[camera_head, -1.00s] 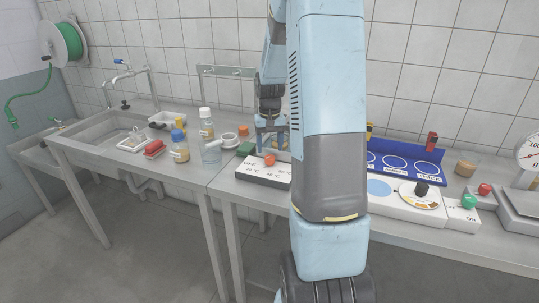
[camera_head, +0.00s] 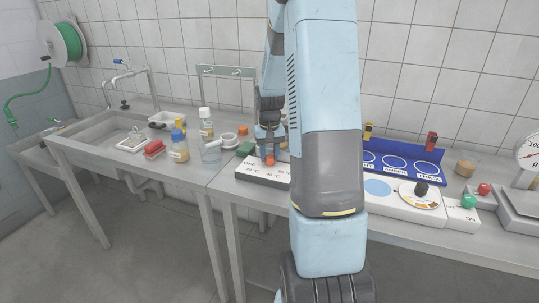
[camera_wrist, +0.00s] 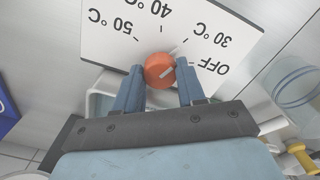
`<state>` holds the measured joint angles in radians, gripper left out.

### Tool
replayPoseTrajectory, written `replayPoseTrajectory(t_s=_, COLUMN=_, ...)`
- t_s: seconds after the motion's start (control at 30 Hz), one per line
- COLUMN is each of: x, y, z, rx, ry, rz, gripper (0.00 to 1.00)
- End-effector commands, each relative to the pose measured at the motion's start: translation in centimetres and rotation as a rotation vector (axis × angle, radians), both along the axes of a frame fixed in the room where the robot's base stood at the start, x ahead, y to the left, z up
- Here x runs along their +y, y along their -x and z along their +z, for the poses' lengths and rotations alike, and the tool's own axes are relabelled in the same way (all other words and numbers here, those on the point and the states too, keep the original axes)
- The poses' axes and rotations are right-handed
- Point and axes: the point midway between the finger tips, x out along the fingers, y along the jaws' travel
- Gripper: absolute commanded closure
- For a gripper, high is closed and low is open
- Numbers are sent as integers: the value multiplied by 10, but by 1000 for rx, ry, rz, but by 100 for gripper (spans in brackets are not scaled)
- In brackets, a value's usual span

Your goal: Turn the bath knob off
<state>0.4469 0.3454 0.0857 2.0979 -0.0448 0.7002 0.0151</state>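The bath knob is a round orange knob (camera_wrist: 159,70) with a pale pointer line, on a white panel (camera_wrist: 95,45) marked OFF, 30, 40 and 50 °C. The pointer line slants toward the marks on the 30 °C side in the wrist view. My gripper (camera_wrist: 160,88) is open, with one blue finger on each side of the knob. Whether the fingers touch it I cannot tell. In the head view the knob (camera_head: 269,160) shows just below my gripper (camera_head: 268,150), at the panel's back edge (camera_head: 250,171).
Right of my arm are a blue rack (camera_head: 405,165), a white plate with a black knob (camera_head: 421,188), and a green button (camera_head: 469,201).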

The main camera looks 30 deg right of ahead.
Motion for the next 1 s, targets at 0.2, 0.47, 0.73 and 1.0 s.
replayPoseTrajectory(t_s=0.2, x=0, y=0, z=0, rx=0, ry=0, rz=0, gripper=85)
replayPoseTrajectory(t_s=0.47, x=0, y=0, z=0, rx=0, ry=1, rz=-12, gripper=91)
replayPoseTrajectory(t_s=0.73, x=0, y=0, z=0, rx=-1, ry=1, rz=-126, gripper=91)
replayPoseTrajectory(t_s=1.0, x=0, y=-1, z=0, rx=-1, ry=2, rz=-345, gripper=91)
